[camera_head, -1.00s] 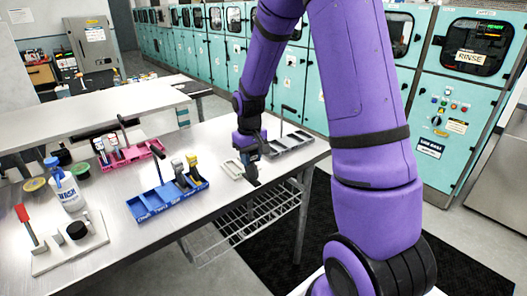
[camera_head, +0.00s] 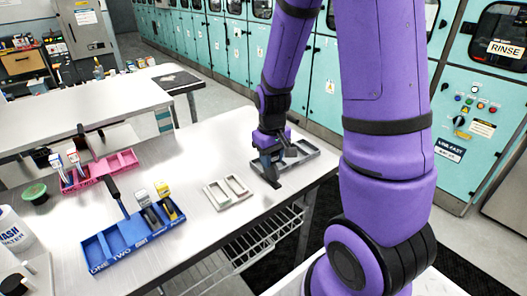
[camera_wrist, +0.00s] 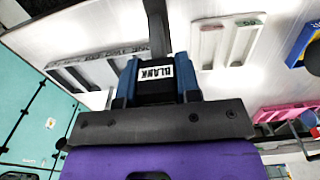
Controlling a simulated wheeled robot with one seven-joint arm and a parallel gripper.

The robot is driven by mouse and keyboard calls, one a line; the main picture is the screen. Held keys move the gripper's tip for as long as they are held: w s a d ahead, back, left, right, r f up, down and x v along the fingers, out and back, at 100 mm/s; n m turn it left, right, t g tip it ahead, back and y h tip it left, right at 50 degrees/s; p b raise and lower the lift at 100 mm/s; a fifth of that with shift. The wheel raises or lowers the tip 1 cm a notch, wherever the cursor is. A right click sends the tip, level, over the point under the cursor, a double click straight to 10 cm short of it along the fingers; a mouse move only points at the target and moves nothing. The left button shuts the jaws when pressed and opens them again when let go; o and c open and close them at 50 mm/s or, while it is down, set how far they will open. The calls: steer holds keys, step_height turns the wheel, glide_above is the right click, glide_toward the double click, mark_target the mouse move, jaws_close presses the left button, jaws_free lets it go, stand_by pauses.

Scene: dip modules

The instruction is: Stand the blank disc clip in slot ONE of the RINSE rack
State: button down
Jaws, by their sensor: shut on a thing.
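My gripper (camera_head: 268,165) is shut on the blank disc clip, a dark block (camera_wrist: 155,90) with a white BLANK label between the blue fingers in the wrist view. A dark bar reaches beyond the clip there. In the head view my gripper is at the near left end of a grey rack (camera_head: 303,158) and hides part of it. The grey rack also shows in the wrist view (camera_wrist: 95,68), left of the clip. I cannot tell whether the clip touches the rack or table. A blue rack (camera_head: 118,250) reads ONE, TWO. I cannot read RINSE on any rack.
A pale two-slot tray (camera_head: 228,192) lies between the blue and grey racks. A pink rack (camera_head: 112,165) with clips stands farther left. Bare table (camera_head: 205,150) lies between them.

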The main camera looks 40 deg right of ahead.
steer(key=shift+w+d+f, duration=0.75)
steer(key=shift+w, duration=0.95)
steer(key=shift+w+d+f, duration=0.8)
steer(key=shift+w, duration=0.95)
steer(key=shift+w+d+f, duration=0.75)
steer(key=shift+w, duration=0.95)
steer(key=shift+f, duration=0.1)
steer(key=c, duration=0.8)
jaws_free()
steer(key=s+a+r+t, duration=0.1)
steer(key=s+a+r, duration=0.1)
steer(key=r, duration=0.8)
steer(key=s+a+r, duration=0.2)
steer(key=r, duration=0.7)
steer(key=s+a+r+t, duration=0.1)
steer(key=s+a+r, duration=0.2)
steer(key=s, duration=0.4)
steer(key=s+a+r+t, duration=0.1)
steer(key=s+a+r, duration=0.2)
steer(key=s+r, duration=0.2)
steer(key=s+a+r+t, duration=0.2)
steer(key=s+a+r, duration=0.1)
steer(key=s, duration=0.7)
steer(key=shift+s+r, duration=0.25)
steer(key=shift+r, duration=0.2)
